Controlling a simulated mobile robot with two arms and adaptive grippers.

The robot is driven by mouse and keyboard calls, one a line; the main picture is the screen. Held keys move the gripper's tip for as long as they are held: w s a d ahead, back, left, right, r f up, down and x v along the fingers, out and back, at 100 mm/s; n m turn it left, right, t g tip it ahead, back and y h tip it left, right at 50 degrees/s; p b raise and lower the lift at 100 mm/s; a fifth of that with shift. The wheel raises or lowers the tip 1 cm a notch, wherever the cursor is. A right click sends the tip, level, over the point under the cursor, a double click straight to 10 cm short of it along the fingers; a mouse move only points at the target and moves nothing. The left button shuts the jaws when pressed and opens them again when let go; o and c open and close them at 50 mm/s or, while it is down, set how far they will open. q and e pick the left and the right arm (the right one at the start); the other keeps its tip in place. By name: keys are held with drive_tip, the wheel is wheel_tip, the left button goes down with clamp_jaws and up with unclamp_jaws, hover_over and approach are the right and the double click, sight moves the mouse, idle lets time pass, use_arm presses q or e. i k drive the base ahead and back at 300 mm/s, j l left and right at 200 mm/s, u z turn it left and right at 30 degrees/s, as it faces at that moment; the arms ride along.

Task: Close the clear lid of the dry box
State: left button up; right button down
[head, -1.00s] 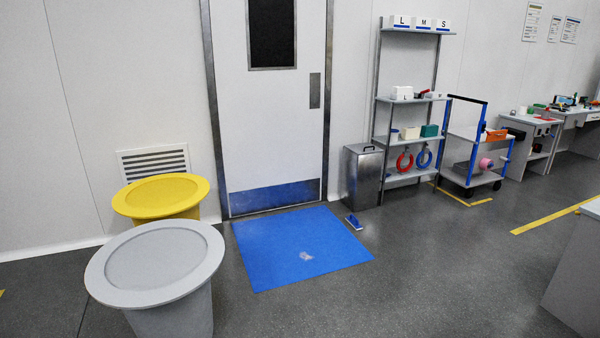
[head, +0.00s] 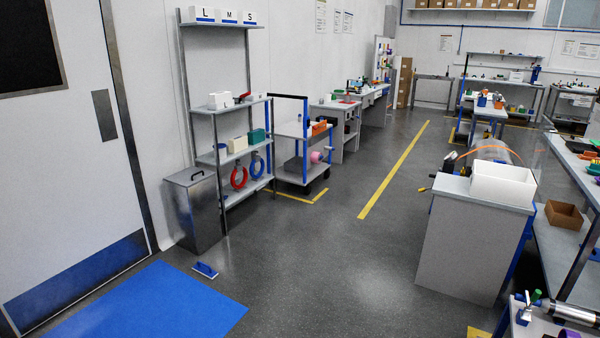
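I cannot make out a dry box with a clear lid in the head view. Several benches stand far off, and the things on them are too small to tell. Neither of my grippers shows in the head view.
A blue mat (head: 150,303) lies by the door (head: 60,150) at left. A metal bin (head: 194,212), a shelf rack (head: 232,156) and a blue-framed cart (head: 301,150) line the wall. A grey cabinet with a white box (head: 503,184) stands at right. The floor between (head: 350,250) is clear.

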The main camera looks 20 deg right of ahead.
sight(538, 162)
drive_tip(key=i+l+z, duration=0.3)
drive_tip(key=i+z, duration=0.2)
drive_tip(key=i+l+z, duration=0.1)
drive_tip(key=i+z, duration=0.4)
drive_tip(key=i+j+z, duration=0.2)
drive_tip(key=i+z, duration=0.25)
drive_tip(key=i, duration=0.15)
